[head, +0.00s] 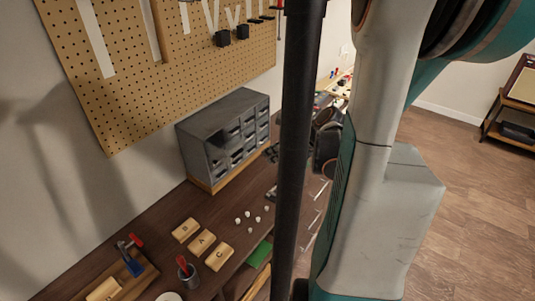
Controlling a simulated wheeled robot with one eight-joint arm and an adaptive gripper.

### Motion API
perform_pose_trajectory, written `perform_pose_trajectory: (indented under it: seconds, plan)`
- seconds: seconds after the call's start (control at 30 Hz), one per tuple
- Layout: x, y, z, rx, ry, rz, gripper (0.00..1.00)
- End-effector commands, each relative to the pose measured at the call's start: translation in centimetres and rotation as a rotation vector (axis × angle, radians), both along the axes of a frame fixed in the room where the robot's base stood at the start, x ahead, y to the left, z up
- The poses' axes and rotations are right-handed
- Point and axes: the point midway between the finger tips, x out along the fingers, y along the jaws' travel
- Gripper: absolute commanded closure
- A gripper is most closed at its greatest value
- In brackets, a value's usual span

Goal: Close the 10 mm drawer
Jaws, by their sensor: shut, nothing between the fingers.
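A grey drawer cabinet (222,119) with several small drawers stands on a wooden base at the back of the workbench, under the pegboard. Its drawer labels are too small to read, so I cannot tell which is the 10 mm drawer. Some drawer fronts look dark and uneven; I cannot tell how far any sticks out. My gripper (271,152) shows as small dark fingers just right of the cabinet's front, partly hidden by a black vertical pole. It is shut and empty. Whether it touches a drawer is unclear.
On the workbench (133,226) are lettered wooden blocks (202,242), several small white pieces (248,215), a cup with red-handled tools (187,273) and a blue-and-red clamp (131,260). The pegboard (165,70) holds hanging tools. My arm hides much of the right side.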

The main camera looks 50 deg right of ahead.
Motion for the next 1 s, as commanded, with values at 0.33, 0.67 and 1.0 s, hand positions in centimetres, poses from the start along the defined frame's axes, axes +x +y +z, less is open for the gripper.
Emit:
perform_pose_trajectory:
  seconds: [0.33, 0.67, 1.0]
  plan:
    - [4.5, 0.4, -4.6, -0.003, 0.001, 0.006, 1.0]
    - [8.7, 0.7, -5.8, -0.004, 0.001, 0.005, 1.0]
    - [9.8, 0.8, -5.8, -0.003, 0.002, 0.003, 1.0]
